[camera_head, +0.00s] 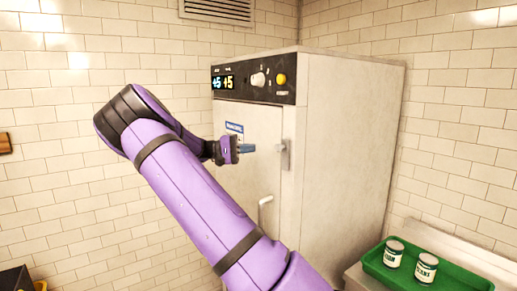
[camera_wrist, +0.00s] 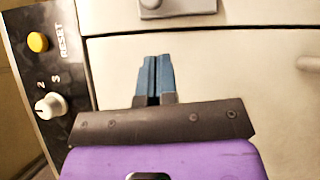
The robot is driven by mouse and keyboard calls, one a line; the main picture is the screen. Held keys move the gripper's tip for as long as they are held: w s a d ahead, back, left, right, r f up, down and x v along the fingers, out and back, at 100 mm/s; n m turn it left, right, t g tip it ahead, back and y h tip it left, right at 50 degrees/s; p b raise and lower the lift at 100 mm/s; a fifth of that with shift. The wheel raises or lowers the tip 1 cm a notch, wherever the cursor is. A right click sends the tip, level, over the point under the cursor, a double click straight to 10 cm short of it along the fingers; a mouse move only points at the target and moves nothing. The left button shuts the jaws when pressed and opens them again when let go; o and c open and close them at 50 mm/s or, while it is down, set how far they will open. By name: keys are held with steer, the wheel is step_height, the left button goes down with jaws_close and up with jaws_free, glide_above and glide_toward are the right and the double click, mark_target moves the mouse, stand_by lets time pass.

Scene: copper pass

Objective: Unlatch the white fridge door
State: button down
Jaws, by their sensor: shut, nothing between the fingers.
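The white fridge (camera_head: 345,150) stands against the tiled wall, and its front door (camera_head: 262,180) looks closed. A grey metal latch (camera_head: 284,155) sits at the right edge of the door. In the wrist view the latch (camera_wrist: 178,8) is at the top edge, partly cut off. A pale bar handle (camera_head: 264,205) is lower on the door; it also shows at the right of the wrist view (camera_wrist: 308,63). My gripper (camera_head: 253,148) is in front of the door, just left of the latch. Its blue fingers (camera_wrist: 157,78) are together and empty, pointing toward the latch, with a gap between.
A black control panel (camera_head: 253,84) with a display, a knob and a yellow button runs above the door. A green tray (camera_head: 425,270) with two labelled jars (camera_head: 394,254) sits on a counter at the lower right. A vent is high on the wall.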

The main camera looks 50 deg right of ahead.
steer(key=v, duration=0.6)
steer(key=shift+w+f, duration=0.25)
steer(key=shift+w, duration=0.05)
steer(key=shift+a, duration=0.15)
steer(key=shift+s, duration=0.1)
steer(key=s+a+f+n+t+y, duration=0.1)
steer(key=s+a+n+t+y, duration=0.1)
steer(key=s+t+y, duration=0.3)
steer(key=s+a+n+t+y, duration=0.1)
steer(key=s+a+n+t, duration=0.1)
steer(key=s, duration=0.4)
steer(key=s+a+r+n+t+y, duration=0.2)
steer(key=s+a+t, duration=0.4)
steer(key=s+a, duration=0.4)
steer(key=s+a+r+n+t+y, duration=0.2)
steer(key=s+a+t, duration=0.4)
steer(key=s+a, duration=0.5)
steer(key=a+n+y, duration=0.1)
steer(key=a+y, duration=0.1)
steer(key=a, duration=0.1)
steer(key=shift+s, duration=0.25)
